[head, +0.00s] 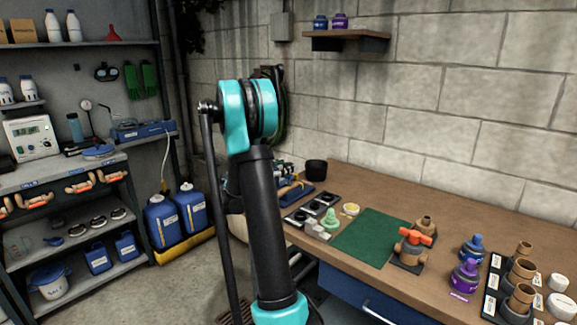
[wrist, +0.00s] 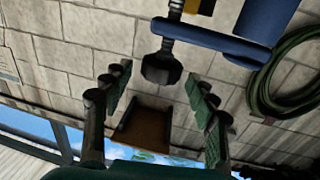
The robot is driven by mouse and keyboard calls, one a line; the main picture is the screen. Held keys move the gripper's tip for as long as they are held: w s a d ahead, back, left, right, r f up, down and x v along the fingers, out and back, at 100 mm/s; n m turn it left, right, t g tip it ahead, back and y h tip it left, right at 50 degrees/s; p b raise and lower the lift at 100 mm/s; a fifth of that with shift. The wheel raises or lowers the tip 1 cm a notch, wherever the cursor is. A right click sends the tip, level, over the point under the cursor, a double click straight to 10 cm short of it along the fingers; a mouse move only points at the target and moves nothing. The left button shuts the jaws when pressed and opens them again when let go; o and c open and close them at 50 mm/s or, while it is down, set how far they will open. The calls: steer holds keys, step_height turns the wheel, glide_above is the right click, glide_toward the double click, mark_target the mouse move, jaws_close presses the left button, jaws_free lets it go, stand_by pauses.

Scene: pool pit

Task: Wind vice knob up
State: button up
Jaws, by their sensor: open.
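A dark faceted knob (wrist: 162,68) on a short dark stem shows in the wrist view, at upper centre. It seems to be the vice knob. A blue bar and a yellow piece sit beside its stem. My gripper (wrist: 156,86) is open, its two padded fingers wide apart to the left and right. The knob shows in the gap between the fingertips; its distance from them is hard to tell. In the head view a blue vice-like device (head: 294,189) stands at the bench's left end, partly behind my arm. My gripper is hidden there.
The wooden bench (head: 400,182) holds a green mat (head: 366,236), an orange-handled valve (head: 411,248), purple and blue bottles and several pipe pieces. A coiled green hose (wrist: 262,90) hangs by the wall.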

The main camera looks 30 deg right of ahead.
steer(key=shift+w+d, duration=0.25)
steer(key=shift+d, duration=0.85)
steer(key=c, duration=1.2)
